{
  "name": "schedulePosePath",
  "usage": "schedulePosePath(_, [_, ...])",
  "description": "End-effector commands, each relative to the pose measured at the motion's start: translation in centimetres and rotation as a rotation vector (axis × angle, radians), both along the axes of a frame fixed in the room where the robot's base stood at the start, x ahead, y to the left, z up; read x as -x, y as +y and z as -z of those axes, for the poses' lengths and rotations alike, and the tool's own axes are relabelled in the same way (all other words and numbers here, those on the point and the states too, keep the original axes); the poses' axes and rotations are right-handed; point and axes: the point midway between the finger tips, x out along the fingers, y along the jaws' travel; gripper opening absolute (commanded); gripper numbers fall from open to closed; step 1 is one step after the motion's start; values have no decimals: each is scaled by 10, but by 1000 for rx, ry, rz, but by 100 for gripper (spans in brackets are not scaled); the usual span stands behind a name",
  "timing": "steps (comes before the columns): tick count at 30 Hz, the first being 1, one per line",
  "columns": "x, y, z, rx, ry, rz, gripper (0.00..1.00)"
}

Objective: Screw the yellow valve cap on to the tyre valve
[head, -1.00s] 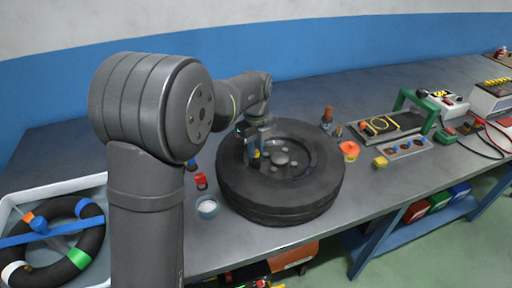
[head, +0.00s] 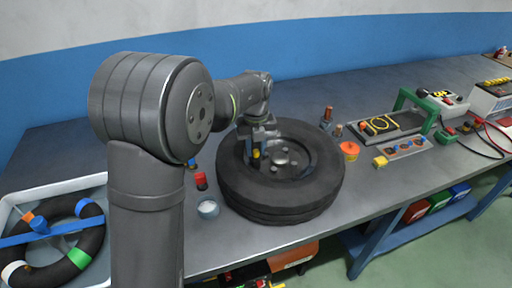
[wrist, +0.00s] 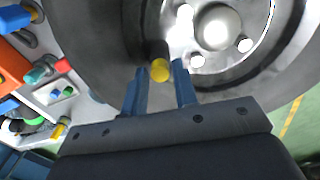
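The black tyre (head: 245,198) lies flat on the bench with its grey wheel rim. My gripper (head: 258,160) is low over the left part of the rim. In the wrist view the yellow valve cap (wrist: 160,70) sits at the end of a short dark stem (wrist: 157,48), which looks like the tyre valve. The two blue fingers of my gripper (wrist: 159,72) stand on either side of the cap, apart, with a narrow gap showing at each side. How far the cap is seated on the stem cannot be told. In the head view the cap shows small between the fingers (head: 256,154).
A small round dish (head: 208,208) and a red-topped item (head: 201,181) stand left of the tyre. An orange tub (head: 349,150), a yellow block (head: 380,162) and a socket rail (head: 406,147) are to the right. A tray with an inner tube (head: 80,250) is at the left.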

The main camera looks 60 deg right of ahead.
Motion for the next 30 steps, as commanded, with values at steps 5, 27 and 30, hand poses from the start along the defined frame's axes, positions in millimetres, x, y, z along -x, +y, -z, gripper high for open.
schedulePosePath(5, [0,0,0,0,0,-2,27])
schedulePosePath(27, [0,0,0,0,0,-740,27])
schedulePosePath(30, [0,0,0,0,0,-850,27])
